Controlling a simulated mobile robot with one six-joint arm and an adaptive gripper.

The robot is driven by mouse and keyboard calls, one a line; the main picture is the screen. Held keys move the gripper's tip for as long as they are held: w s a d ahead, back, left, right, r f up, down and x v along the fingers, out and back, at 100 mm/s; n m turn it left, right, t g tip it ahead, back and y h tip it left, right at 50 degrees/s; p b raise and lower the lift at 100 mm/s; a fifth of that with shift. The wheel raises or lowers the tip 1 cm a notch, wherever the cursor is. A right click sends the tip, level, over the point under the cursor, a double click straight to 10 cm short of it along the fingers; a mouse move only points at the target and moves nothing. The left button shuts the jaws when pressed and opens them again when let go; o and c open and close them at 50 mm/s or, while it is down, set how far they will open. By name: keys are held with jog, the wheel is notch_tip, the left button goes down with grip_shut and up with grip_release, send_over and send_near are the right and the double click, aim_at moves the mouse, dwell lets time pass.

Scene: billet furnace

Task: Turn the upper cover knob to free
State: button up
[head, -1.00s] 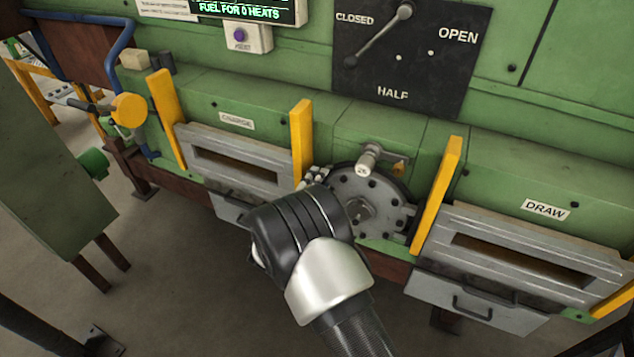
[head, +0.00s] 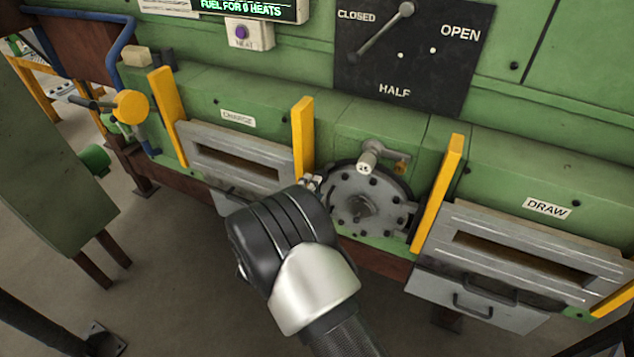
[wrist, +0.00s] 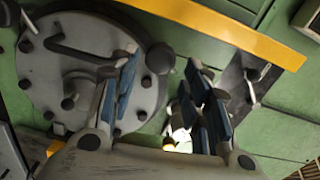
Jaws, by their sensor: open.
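The round grey bolted cover (head: 372,192) sits on the green furnace front between two yellow posts. In the wrist view the cover (wrist: 95,65) fills the left side. A dark rounded knob (wrist: 160,57) on a bar's end shows near the cover's rim, between the finger lines; I cannot tell if it is the upper cover knob. My gripper (head: 313,181) is at the cover's left edge in the head view, its fingertips partly hidden behind my wrist. In the wrist view my gripper (wrist: 165,88) is open, fingers apart, and I see nothing gripped. Contact with the knob is unclear.
Yellow posts (head: 303,140) and (head: 437,195) stand close on both sides of the cover. A pale-ended fitting (head: 367,160) projects above it. The CHARGE door (head: 236,150) is at left, the DRAW door (head: 520,250) at right. A black dial panel (head: 412,55) is above.

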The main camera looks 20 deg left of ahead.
jog(key=s, duration=0.7)
jog(key=shift+a, duration=0.25)
